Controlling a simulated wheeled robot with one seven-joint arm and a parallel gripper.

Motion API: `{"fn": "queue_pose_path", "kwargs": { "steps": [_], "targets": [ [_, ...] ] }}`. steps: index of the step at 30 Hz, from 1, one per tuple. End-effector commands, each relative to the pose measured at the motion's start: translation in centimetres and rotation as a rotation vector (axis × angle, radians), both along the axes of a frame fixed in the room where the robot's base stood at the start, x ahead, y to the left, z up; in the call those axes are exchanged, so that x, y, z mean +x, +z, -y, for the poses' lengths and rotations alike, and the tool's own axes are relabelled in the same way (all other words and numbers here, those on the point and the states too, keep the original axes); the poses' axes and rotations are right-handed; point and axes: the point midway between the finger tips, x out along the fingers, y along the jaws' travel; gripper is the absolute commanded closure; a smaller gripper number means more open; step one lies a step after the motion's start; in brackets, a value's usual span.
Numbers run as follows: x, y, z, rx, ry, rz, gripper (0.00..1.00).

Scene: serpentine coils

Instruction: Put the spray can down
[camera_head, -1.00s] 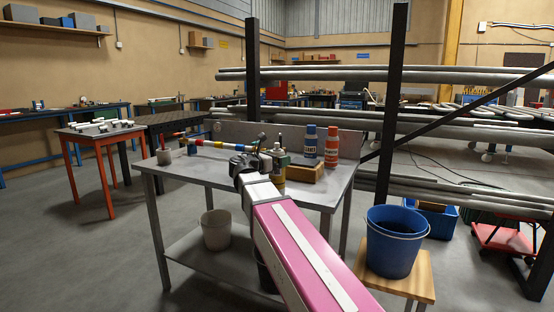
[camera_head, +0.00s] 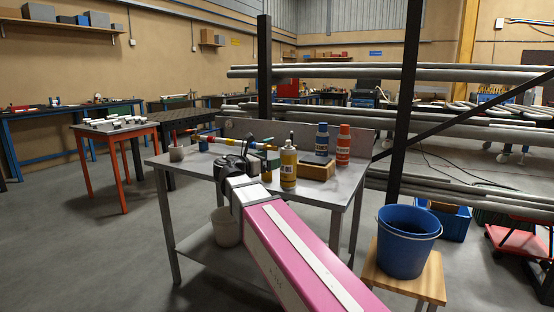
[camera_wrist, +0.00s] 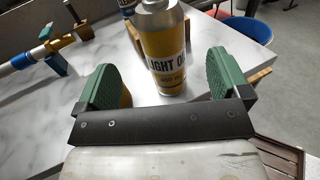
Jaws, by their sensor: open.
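The spray can (camera_head: 289,167) is a yellow and white can with a grey top, standing upright on the grey metal table (camera_head: 203,172). In the wrist view the can (camera_wrist: 166,50) reads "LIGHT OIL" and stands on the tabletop between and beyond the fingers. My gripper (camera_wrist: 163,84) is open, with green finger pads to the left and right of the can and visible gaps on both sides. The top of the can is cut off in the wrist view.
A wooden box (camera_head: 318,171) stands right behind the can, with a blue can (camera_head: 322,140) and an orange can (camera_head: 343,146) by it. A blue bucket (camera_head: 408,243) sits on a stool at the right.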

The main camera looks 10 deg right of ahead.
Motion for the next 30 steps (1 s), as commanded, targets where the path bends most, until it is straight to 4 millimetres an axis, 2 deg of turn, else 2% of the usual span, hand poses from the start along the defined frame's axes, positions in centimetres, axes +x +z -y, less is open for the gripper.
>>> {"fn": "queue_pose_path", "kwargs": {
  "steps": [6,18,20,21,23,27,30],
  "targets": [
    [-0.9,0.0,-1.5,0.0,0.001,0.0,0.06],
    [-1.0,0.0,-1.7,0.0,-0.001,0.0,0.06],
    [-1.0,0.0,-1.7,0.001,-0.001,0.0,0.22],
    [-0.9,0.0,-1.6,0.006,-0.002,0.003,0.35],
    [-0.7,0.0,-1.4,0.03,-0.008,0.016,0.55],
    [0.1,-0.1,0.1,0.178,-0.049,0.091,1.0],
    [1.0,-0.3,1.6,0.355,-0.109,0.187,1.0]
  ]
}}
